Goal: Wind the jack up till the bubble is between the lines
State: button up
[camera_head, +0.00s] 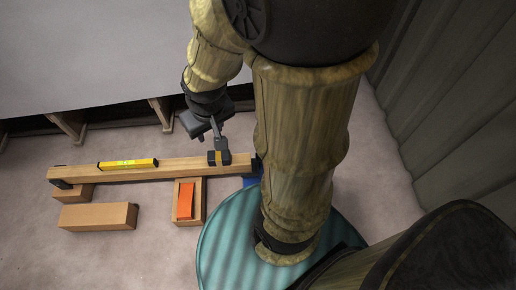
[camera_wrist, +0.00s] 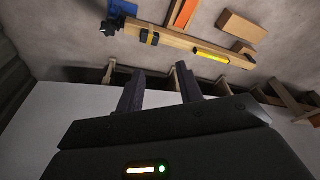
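A long wooden beam (camera_head: 185,169) lies low over the floor; it also crosses the wrist view (camera_wrist: 180,41). A yellow spirit level (camera_head: 127,164) sits on its left half and shows in the wrist view (camera_wrist: 211,57); its bubble is too small to read. Near the beam's right end is a blue part (camera_head: 250,182), probably the jack, largely hidden behind my arm; it shows in the wrist view (camera_wrist: 123,8) beside a dark knob-like part (camera_wrist: 108,27) at the beam's end. My gripper (camera_head: 219,138) is above the beam's right part; its fingers (camera_wrist: 160,80) are apart and empty.
A dark clamp with a yellow mark (camera_head: 219,157) straddles the beam. An orange wedge (camera_head: 185,201) lies on a wooden block in front. A loose block (camera_head: 98,216) lies at left. A large grey surface on wooden supports (camera_head: 90,50) stands behind; a ribbed wall (camera_head: 450,110) closes the right.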

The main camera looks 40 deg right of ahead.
jog(key=shift+o, duration=0.4)
jog(key=shift+s, duration=0.1)
